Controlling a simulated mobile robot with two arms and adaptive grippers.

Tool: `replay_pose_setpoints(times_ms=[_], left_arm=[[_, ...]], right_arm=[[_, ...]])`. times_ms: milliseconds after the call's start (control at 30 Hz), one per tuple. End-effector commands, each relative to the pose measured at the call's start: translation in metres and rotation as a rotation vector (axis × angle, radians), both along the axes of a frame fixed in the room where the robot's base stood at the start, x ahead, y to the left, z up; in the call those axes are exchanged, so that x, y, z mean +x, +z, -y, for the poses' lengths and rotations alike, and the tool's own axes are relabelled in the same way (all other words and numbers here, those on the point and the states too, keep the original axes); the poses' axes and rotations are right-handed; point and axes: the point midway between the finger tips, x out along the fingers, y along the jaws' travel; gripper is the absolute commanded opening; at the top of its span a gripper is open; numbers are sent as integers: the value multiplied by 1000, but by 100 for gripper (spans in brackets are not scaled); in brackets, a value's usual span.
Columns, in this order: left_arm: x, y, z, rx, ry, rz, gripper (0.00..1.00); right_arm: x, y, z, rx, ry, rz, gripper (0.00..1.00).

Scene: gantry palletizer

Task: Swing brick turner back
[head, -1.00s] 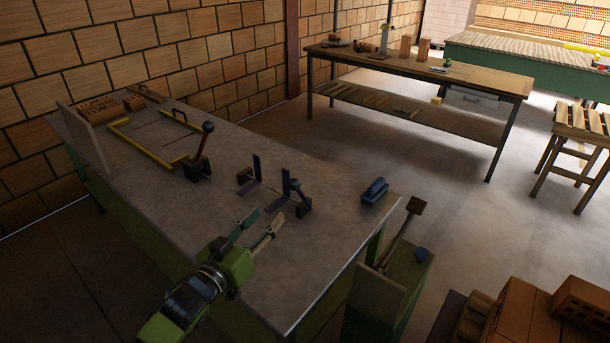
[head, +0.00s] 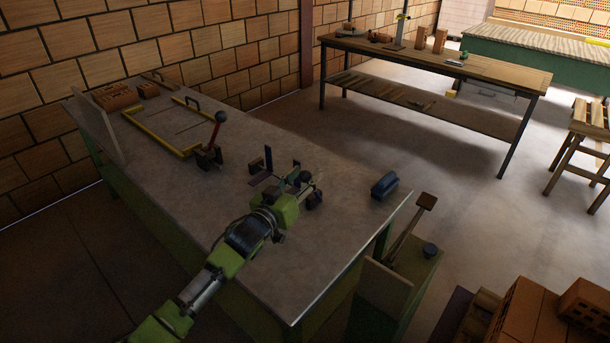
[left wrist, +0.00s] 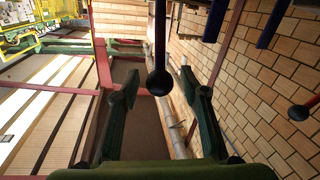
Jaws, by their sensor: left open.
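The brick turner (head: 262,183) is a small dark purple frame on the grey table, with a handle ending in a black ball knob. In the head view my left gripper (head: 297,183) is at the turner's near side and hides part of it. In the left wrist view the handle's black knob (left wrist: 158,84) lies between the two open fingers of my left gripper (left wrist: 160,88), with gaps showing on both sides. I cannot tell whether the knob is fully in depth between the fingers. My right gripper is not in view.
Bricks (head: 116,97) lie at the table's far left. A blue object (head: 384,186) lies to the right. The table's front right is clear.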

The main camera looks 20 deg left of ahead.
Motion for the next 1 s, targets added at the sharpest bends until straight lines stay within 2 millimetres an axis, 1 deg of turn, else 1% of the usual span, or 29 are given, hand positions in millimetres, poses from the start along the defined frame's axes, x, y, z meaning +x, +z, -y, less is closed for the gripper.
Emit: replay_pose_setpoints(times_ms=[100,333,367,400,500,667,767,867,1000], left_arm=[[4,0,1,0,0,-1,41],[4,0,1,0,0,0,41],[4,0,1,0,0,0,33],[4,0,1,0,0,0,23],[4,0,1,0,0,0,0],[4,1,1,0,0,-1,0],[5,4,1,3,0,-9,0],[9,9,2,10,1,-27,0],[17,17,5,30,0,-79,0]], right_arm=[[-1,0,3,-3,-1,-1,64],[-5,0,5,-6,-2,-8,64],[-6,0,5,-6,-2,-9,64],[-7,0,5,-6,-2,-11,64],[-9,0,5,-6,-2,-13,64],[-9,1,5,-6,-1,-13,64],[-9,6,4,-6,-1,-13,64],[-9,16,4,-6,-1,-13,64],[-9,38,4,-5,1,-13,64]])
